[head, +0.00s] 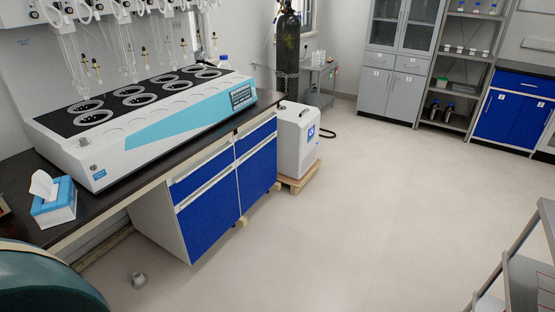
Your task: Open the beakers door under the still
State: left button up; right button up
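The still (150,130) is a long white unit with a light-blue front panel and black top with several round wells. It stands on a dark bench at the left. Under it is a cabinet with blue fronts. The near lower door (210,222) and the far lower door (258,172) both look shut. Above them are the near drawer front (202,177) and the far drawer front (256,135), also shut. Pale strips run along the top edges of the fronts. I cannot read any label, so I cannot tell which door is the beakers one. Neither gripper is in view.
A tissue box (54,204) sits at the bench's near end. A white machine (297,138) on a wooden pallet stands just past the cabinet. A small pale object (138,279) lies on the floor. A metal rack (520,265) is at lower right. The middle floor is clear.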

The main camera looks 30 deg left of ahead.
aim_at(203, 217)
jog(key=i+u, duration=0.15)
jog(key=i, duration=0.35)
jog(key=i+l+u, duration=0.15)
jog(key=i, duration=0.35)
jog(key=i+l+u, duration=0.15)
jog(key=i, duration=0.3)
jog(key=i+l+u, duration=0.3)
jog(key=i+u, duration=0.2)
jog(key=i+l+u, duration=0.35)
jog(key=u, duration=0.15)
jog(key=i+l+u, duration=0.15)
jog(key=i, duration=0.3)
jog(key=i+l+u, duration=0.2)
jog(key=i+l, duration=0.2)
